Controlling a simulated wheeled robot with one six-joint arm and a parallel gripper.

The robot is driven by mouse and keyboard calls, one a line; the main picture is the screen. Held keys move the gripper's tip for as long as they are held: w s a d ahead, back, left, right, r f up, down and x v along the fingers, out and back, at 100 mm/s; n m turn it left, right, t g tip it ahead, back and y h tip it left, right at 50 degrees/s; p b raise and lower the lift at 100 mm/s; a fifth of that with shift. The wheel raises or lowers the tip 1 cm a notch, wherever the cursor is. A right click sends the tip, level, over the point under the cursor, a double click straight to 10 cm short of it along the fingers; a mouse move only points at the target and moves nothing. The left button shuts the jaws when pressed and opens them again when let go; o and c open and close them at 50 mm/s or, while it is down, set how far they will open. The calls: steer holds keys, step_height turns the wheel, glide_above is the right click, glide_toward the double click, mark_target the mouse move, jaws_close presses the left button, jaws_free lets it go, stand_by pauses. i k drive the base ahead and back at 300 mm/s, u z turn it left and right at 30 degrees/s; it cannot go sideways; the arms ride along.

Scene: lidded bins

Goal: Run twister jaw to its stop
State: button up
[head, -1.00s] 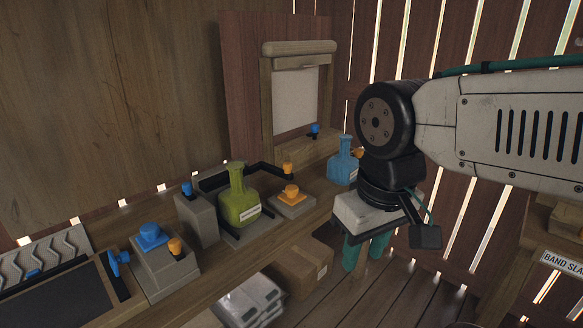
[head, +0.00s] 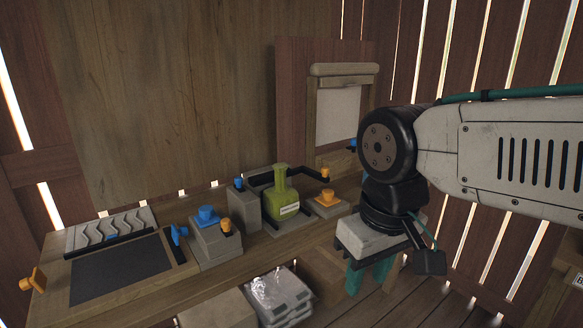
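No part is labelled as the twister jaw, and I cannot tell for sure which piece it is. A green flask (head: 281,200) with a white label stands upright on the bench among dark bars. A grey block (head: 246,207) with a blue knob (head: 239,182) is left of it. An orange knob (head: 325,174) on a dark bar is to its right. My gripper (head: 368,275) hangs at the right, pointing down, in front of the bench and apart from these parts. Its two teal fingers look apart, with nothing seen between them.
A grey box (head: 215,245) with blue and orange knobs stands left of the flask. An orange button (head: 326,197) on a block is to its right. A dark panel (head: 120,270) lies at the left. A framed pale panel (head: 337,115) stands behind. Boxes sit below the bench.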

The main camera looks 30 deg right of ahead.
mark_target(322, 176)
steer(key=u, duration=0.05)
steer(key=i, duration=1.05)
steer(key=z, duration=0.4)
